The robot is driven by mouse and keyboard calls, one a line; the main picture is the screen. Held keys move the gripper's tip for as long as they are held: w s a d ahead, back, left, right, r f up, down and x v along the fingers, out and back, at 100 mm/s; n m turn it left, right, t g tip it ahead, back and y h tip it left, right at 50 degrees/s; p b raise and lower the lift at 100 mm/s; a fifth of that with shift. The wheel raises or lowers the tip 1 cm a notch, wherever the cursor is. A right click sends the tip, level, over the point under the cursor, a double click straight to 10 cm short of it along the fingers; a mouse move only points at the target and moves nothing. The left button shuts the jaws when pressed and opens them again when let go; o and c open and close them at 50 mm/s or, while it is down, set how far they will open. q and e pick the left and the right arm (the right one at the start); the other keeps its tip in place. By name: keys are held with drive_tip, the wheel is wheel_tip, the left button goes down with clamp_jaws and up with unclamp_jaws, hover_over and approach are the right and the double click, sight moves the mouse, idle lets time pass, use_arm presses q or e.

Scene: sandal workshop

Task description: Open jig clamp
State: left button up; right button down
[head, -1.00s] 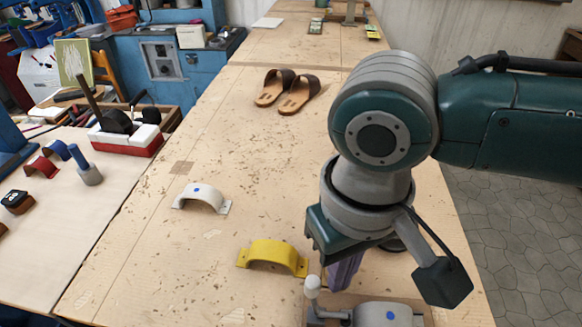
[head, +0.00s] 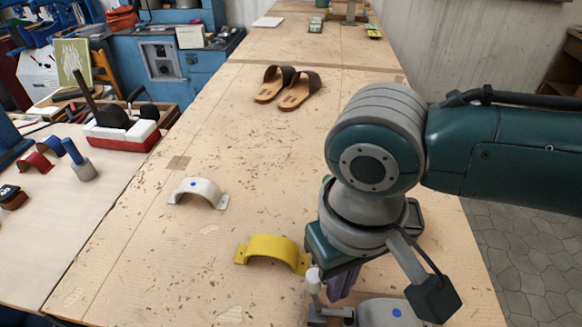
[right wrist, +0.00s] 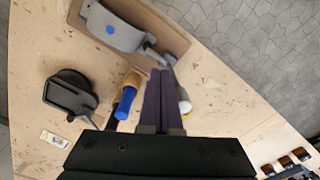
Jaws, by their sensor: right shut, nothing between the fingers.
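The jig clamp (head: 388,313) is grey with a blue dot, at the bottom edge of the head view and partly cut off. Its upright lever ends in a white knob (head: 313,276). In the right wrist view the clamp (right wrist: 118,30) sits on a brown board (right wrist: 172,38), and the white knob (right wrist: 185,107) shows right beside my fingers. My right gripper (head: 338,292) is shut and empty, pointing down beside the lever. Its purple fingers (right wrist: 161,76) lie together; whether they touch the lever I cannot tell. My left gripper is out of view.
A yellow arch (head: 272,252) lies just left of the clamp, and a white arch (head: 200,193) farther left. Brown sandals (head: 288,86) lie toward the back. In the wrist view a blue-handled tool (right wrist: 125,103) and a black object (right wrist: 70,93) are close by. The middle tabletop is clear.

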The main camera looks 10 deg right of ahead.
drive_tip(key=shift+a, duration=0.15)
drive_tip(key=shift+w+a+f+b, duration=0.2)
drive_tip(key=shift+a+b, duration=0.15)
drive_tip(key=shift+a, duration=0.2)
drive_tip(key=shift+w+a+f+b, duration=0.1)
drive_tip(key=shift+w+a+b, duration=0.05)
drive_tip(key=shift+a+b, duration=0.3)
drive_tip(key=shift+a, duration=0.1)
drive_tip(key=r+p, duration=0.4)
drive_tip(key=p, duration=0.1)
drive_tip(key=a+r+p, duration=0.1)
drive_tip(key=r+p, duration=0.2)
drive_tip(key=shift+w, duration=0.15)
drive_tip(key=shift+f, duration=0.1)
idle(0.7)
idle(0.3)
